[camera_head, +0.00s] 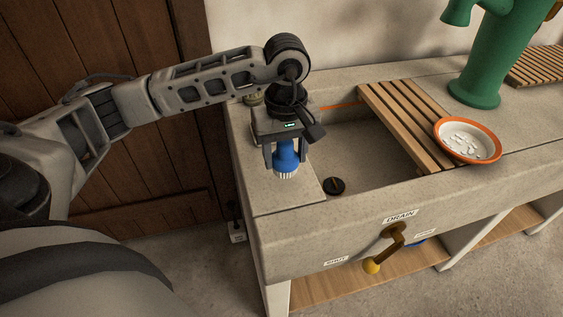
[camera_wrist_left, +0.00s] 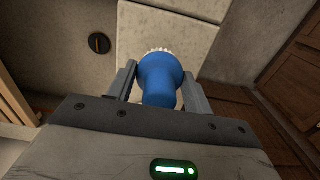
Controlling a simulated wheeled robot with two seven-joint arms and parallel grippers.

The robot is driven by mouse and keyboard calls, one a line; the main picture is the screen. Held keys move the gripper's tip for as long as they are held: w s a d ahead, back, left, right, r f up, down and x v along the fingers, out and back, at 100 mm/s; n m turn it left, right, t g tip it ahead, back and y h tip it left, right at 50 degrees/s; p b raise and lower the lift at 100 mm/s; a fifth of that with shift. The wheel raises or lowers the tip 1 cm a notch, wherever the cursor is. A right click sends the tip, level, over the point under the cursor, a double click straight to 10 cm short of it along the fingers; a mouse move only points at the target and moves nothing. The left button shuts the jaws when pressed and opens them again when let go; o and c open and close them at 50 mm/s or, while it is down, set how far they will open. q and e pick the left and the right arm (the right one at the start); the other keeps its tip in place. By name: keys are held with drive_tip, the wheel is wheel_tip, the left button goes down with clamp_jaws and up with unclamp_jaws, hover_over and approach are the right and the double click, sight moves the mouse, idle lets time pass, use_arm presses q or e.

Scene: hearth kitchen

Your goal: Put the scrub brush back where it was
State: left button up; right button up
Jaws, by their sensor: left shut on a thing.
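The scrub brush (camera_head: 286,157) has a blue body with white bristles at its lower end. My left gripper (camera_head: 285,150) is shut on it, with one finger on each side, over the pale slab at the left end of the stone sink. The brush points bristles down. In the left wrist view the brush (camera_wrist_left: 160,78) sits between the two fingers of the left gripper (camera_wrist_left: 160,85), with the bristles at the far end. I cannot tell whether the bristles touch the slab (camera_head: 290,197). My right gripper is not in view.
The sink basin (camera_head: 365,160) lies right of the brush, with a dark round drain plug (camera_head: 334,186). A slatted wooden rack (camera_head: 400,120) spans the basin. An orange-rimmed dish (camera_head: 468,140) and a green pump (camera_head: 480,70) stand further right. A drain lever (camera_head: 388,246) sticks out in front.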

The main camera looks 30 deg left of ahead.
sight(281, 167)
use_arm(q)
drive_tip(key=f, duration=0.2)
drive_tip(key=a+f, duration=0.1)
drive_tip(key=shift+f, duration=0.55)
drive_tip(key=shift+f, duration=0.1)
drive_tip(key=shift+f, duration=0.15)
drive_tip(key=o, duration=1.1)
